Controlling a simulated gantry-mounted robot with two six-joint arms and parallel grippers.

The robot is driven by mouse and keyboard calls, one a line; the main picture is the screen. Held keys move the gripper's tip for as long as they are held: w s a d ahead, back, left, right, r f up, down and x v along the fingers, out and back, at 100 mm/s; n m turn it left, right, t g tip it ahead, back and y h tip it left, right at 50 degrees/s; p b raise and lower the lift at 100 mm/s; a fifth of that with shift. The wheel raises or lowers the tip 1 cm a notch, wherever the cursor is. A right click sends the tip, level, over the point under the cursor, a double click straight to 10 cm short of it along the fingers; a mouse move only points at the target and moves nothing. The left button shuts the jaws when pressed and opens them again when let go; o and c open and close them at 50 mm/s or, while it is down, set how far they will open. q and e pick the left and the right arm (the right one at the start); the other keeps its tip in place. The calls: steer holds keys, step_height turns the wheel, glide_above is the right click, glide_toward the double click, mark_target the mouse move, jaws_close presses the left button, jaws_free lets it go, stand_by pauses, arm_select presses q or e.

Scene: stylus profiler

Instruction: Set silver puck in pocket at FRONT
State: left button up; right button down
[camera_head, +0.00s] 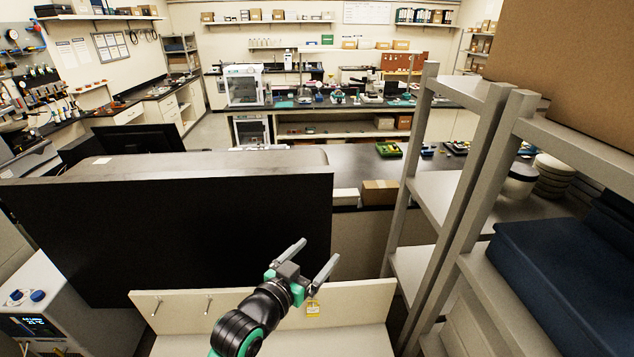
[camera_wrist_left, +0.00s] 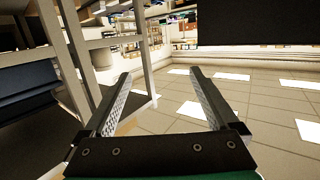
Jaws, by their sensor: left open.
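My left gripper (camera_head: 320,250) is open and empty, raised in front of the pale panel and the large black panel. Its two fingers also show spread apart in the left wrist view (camera_wrist_left: 160,74), with nothing between them. I cannot make out a silver puck or a pocket in either view. My right gripper is not in view.
A large black panel (camera_head: 180,240) stands left of my gripper. A pale metal shelf rack (camera_head: 405,195) stands close on the right. Dark-topped benches (camera_head: 350,160) with small items lie beyond. The wrist view shows bare tiled floor (camera_wrist_left: 255,105).

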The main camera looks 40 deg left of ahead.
arm_select(q)
steer(key=s+d+r+m+t+h, duration=0.1)
steer(key=d+r+t, duration=0.2)
steer(key=r, duration=0.7)
steer(key=d+r+t+h, duration=0.15)
steer(key=d+r, duration=0.25)
steer(key=r, duration=0.7)
steer(key=s+d+r+m+t+h, duration=0.1)
steer(key=s+d+r+t, duration=0.2)
steer(key=s+r, duration=0.3)
steer(key=s+d+r+t+h, duration=0.1)
steer(key=s+d+r+t, duration=0.2)
steer(key=r, duration=0.9)
steer(key=s+t, duration=0.1)
steer(key=s, duration=0.2)
steer(key=shift+s+d+r+m, duration=0.2)
steer(key=shift+s+m, duration=0.05)
steer(key=shift+m, duration=0.15)
steer(key=shift+o, duration=0.2)
steer(key=shift+s+r+h, duration=0.2)
steer(key=shift+s+h, duration=0.05)
steer(key=shift+o, duration=0.4)
steer(key=shift+w, duration=0.1)
